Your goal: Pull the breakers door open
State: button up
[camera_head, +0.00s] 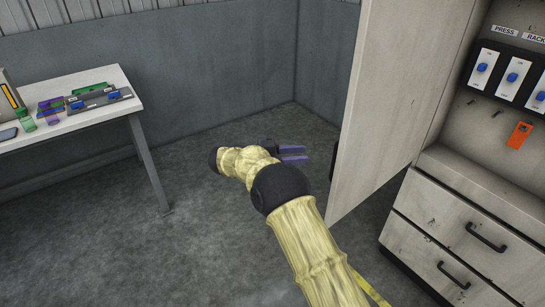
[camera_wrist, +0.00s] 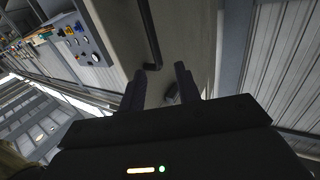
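The breakers door (camera_head: 390,110) is a large pale grey panel, standing swung out from the cabinet in the head view. A dark part (camera_head: 333,160), perhaps its handle, shows at the door's left edge. In the wrist view a dark bar handle (camera_wrist: 150,35) runs down the pale door face (camera_wrist: 185,30) and bends near my fingertips. My gripper (camera_head: 303,154) is left of the door in the head view, its purple fingers pointing toward it. In the wrist view my gripper (camera_wrist: 159,69) has its fingers apart with nothing held between them. I cannot tell whether a finger touches the handle.
The open cabinet (camera_head: 515,160) shows blue breaker switches (camera_head: 512,77), an orange tag (camera_head: 520,135) and drawers with black handles (camera_head: 487,238). A white table (camera_head: 110,110) with small coloured items stands at the left.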

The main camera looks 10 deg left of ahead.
jog(key=v, duration=0.6)
jog(key=shift+a, duration=0.35)
